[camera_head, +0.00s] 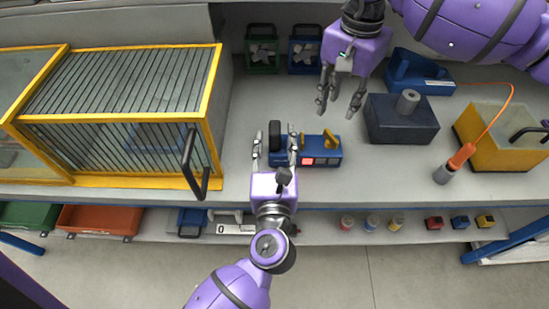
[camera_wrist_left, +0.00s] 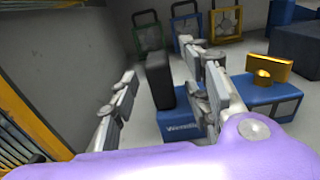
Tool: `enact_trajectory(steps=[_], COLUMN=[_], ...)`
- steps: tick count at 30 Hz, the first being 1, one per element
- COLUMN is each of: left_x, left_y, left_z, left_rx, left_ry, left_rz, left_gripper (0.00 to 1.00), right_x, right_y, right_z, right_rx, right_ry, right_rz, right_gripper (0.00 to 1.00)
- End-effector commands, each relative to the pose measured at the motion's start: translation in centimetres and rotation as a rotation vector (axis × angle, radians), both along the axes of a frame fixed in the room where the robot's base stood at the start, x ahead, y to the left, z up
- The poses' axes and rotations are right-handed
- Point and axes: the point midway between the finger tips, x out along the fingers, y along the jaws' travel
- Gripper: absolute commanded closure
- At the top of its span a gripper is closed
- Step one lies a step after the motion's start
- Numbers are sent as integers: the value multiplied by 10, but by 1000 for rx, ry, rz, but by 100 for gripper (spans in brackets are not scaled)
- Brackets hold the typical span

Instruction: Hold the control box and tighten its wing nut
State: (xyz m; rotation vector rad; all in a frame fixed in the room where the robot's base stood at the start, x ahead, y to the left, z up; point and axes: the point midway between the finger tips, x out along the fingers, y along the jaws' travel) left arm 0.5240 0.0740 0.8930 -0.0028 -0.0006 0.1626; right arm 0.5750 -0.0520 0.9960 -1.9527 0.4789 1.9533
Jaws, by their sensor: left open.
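The blue control box (camera_head: 309,160) sits on the bench. It has a black upright grip (camera_head: 274,131) at its left end, a lit red square on its front, and a yellow wing nut (camera_head: 331,139) on top at the right. In the left wrist view the grip (camera_wrist_left: 159,82) and wing nut (camera_wrist_left: 268,70) also show. My left gripper (camera_head: 275,139) is open, with one finger on each side of the black grip and a visible gap at the left finger. My right gripper (camera_head: 338,108) is open and empty, pointing down above and behind the wing nut.
A yellow-framed barred cage (camera_head: 118,110) with a black handle stands at the left. A dark block with a grey knob (camera_head: 392,122) is close to the box's right. Further right are a yellow bin (camera_head: 491,140) and an orange-corded tool (camera_head: 455,162). Bench is clear in front.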

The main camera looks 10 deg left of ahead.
Motion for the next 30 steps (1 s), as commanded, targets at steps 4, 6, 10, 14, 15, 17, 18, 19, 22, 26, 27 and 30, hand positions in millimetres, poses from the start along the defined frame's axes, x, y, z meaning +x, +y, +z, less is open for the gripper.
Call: enact_trajectory(steps=[4,6,10,14,15,17,18,19,22,26,27,30], left_x=[26,35,46,51,51,52,52,51,51,51,51,51], left_y=[4,6,7,9,9,9,9,9,9,9,9,9], left_z=[1,0,0,0,0,0,0,0,0,0,0,0], left_rx=[3,3,2,2,3,3,3,3,3,3,3,3], left_ry=[-1,-1,0,0,0,0,0,0,0,1,1,1], left_rz=[0,0,0,1,1,1,1,1,1,0,0,0], left_gripper=[56,56,56,56,56,56,56,56,59,76,81,94], right_x=[0,0,0,0,0,0,0,0,0,0,0,0], right_y=[0,0,0,0,0,0,0,0,0,0,0,0], right_z=[0,0,0,0,0,0,0,0,0,0,0,0], right_rx=[0,0,0,0,0,0,0,0,0,0,0,0], right_ry=[0,0,0,0,0,0,0,0,0,0,0,0], right_rz=[0,0,0,0,0,0,0,0,0,0,0,0], right_gripper=[69,69,69,69,69,69,69,69,69,69,69,69])
